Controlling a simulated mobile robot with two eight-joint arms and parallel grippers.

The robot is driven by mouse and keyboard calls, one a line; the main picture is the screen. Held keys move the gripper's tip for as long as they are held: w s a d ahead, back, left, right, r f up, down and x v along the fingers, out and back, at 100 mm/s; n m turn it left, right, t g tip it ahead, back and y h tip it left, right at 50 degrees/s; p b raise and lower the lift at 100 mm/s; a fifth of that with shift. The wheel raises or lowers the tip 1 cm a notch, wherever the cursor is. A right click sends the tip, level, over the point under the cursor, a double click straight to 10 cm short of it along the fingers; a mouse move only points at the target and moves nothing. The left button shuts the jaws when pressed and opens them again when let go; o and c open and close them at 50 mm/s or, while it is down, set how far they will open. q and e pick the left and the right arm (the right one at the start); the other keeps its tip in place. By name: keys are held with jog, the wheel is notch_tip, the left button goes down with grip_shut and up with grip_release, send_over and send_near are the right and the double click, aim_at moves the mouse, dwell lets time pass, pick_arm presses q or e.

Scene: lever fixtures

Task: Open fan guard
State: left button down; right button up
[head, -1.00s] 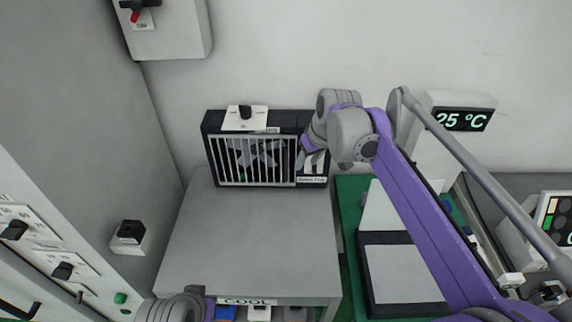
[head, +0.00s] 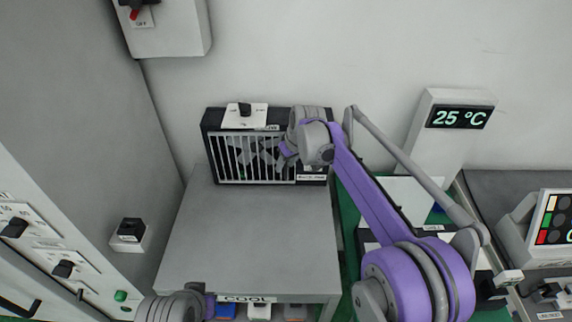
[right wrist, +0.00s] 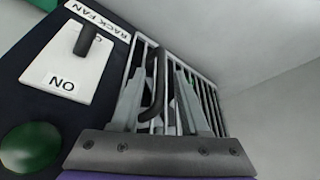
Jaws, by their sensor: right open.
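The fan guard (head: 246,160), a grille of pale vertical bars, is closed across the front of the black fan box (head: 211,128) on the grey bench. My right gripper (head: 277,154) is at the guard's right side. In the right wrist view my right gripper (right wrist: 160,100) is open, its two grey fingers pointing at the bars. A dark handle (right wrist: 154,88) shows between the fingers, in front of the guard bars (right wrist: 208,105). I cannot tell whether the fingers touch it. Part of my left arm shows at the bottom of the head view, without visible fingers.
A white switch plate (head: 235,122) with a black lever sits on top of the fan box; the wrist view also shows a green button (right wrist: 30,148) near it. The grey bench top (head: 250,235) is clear. A 25 °C display (head: 460,117) stands to the right.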

jog(key=shift+w+f, duration=0.1)
jog(key=shift+f, duration=0.15)
grip_shut()
dwell(1.4)
